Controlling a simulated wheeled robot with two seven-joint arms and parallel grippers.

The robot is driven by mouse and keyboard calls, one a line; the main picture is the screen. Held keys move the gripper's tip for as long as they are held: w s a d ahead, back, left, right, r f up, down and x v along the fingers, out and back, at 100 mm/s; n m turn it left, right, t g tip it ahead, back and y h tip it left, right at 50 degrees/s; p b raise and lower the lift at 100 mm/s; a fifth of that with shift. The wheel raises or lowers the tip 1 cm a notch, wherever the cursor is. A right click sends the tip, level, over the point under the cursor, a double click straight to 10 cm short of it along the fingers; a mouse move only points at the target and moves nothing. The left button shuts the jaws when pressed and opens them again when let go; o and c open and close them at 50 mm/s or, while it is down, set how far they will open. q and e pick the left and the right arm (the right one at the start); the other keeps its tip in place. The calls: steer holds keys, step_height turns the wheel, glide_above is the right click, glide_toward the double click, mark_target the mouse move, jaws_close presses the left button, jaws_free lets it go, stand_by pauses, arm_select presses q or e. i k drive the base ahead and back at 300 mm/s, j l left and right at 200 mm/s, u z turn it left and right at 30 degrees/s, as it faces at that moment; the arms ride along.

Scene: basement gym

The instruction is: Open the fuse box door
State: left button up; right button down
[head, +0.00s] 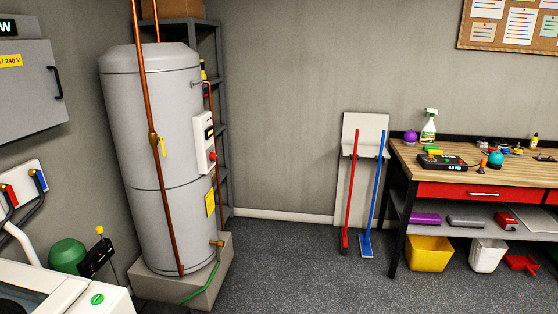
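The fuse box (28,88) is a grey metal box on the left wall, cut off by the left edge of the head view. Its door looks shut. A black bar handle (55,82) stands on the right part of its front. A yellow label with "240 V" (10,61) is on the front at the left. Neither of my grippers shows in the head view.
A tall grey water tank (160,165) with copper pipes stands on a plinth right of the fuse box. A white appliance (50,292) is below the box. A workbench (480,175) stands at the right. The middle floor (300,275) is clear.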

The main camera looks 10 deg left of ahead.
mark_target(33, 99)
steer(key=i+u, duration=0.1)
steer(key=i, duration=0.6)
steer(key=i+u, duration=0.15)
steer(key=i, duration=0.55)
steer(key=i+l+u, duration=0.1)
steer(key=i, duration=0.6)
steer(key=l, duration=0.1)
